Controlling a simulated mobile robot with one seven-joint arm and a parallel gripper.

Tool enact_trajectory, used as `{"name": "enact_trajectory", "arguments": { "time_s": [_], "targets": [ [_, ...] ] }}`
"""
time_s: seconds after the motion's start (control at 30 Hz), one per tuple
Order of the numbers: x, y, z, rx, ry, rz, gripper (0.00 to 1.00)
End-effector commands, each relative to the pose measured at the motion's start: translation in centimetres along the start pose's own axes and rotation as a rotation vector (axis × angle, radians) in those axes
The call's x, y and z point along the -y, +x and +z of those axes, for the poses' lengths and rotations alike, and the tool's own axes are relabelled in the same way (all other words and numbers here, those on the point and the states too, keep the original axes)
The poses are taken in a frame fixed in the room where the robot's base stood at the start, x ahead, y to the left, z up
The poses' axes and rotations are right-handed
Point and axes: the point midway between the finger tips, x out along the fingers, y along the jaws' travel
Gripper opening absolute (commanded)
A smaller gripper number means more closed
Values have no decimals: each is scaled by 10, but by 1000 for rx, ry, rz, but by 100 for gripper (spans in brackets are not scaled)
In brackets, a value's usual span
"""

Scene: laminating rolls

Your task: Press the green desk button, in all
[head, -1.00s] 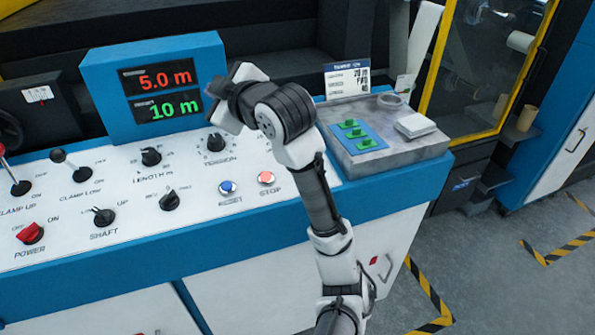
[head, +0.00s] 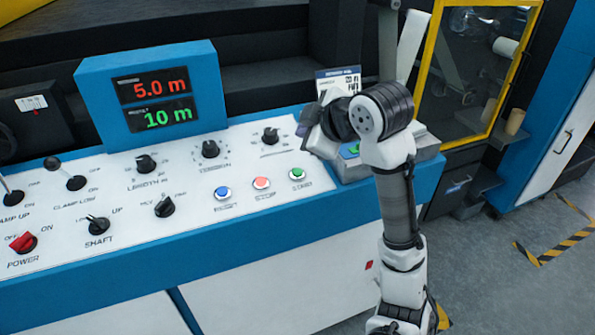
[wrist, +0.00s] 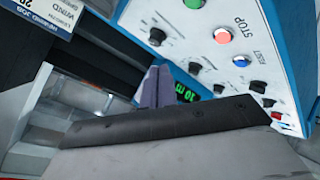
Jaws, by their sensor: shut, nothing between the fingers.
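The green desk button (head: 297,173) is on the sloped white panel, at the right end of a row with a blue and a red-orange button. It also shows at the top edge of the wrist view (wrist: 194,3). My gripper (head: 304,124) is above and behind the panel's right end, apart from the green button. Its fingers are small and partly hidden in the head view. In the wrist view, my gripper's fingers (wrist: 156,87) are together with nothing between them.
The red-orange button (head: 261,183) and blue button (head: 222,193) sit left of the green one. Knobs and levers fill the panel further left. The display (head: 155,100) reads 5.0 m and 10 m. A grey tray (head: 428,150) at the right is partly hidden by my arm.

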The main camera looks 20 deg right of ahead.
Motion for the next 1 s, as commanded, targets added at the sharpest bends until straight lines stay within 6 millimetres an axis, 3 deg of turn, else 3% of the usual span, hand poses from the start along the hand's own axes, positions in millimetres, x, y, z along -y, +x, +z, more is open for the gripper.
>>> {"name": "enact_trajectory", "arguments": {
  "time_s": [0.27, 0.7, 1.0],
  "targets": [
    [10, 13, 10, 0, 1, 0, 0],
    [41, 55, 40, -1, 1, 0, 0],
    [45, 62, 44, -1, 0, 1, 0]
  ]
}}
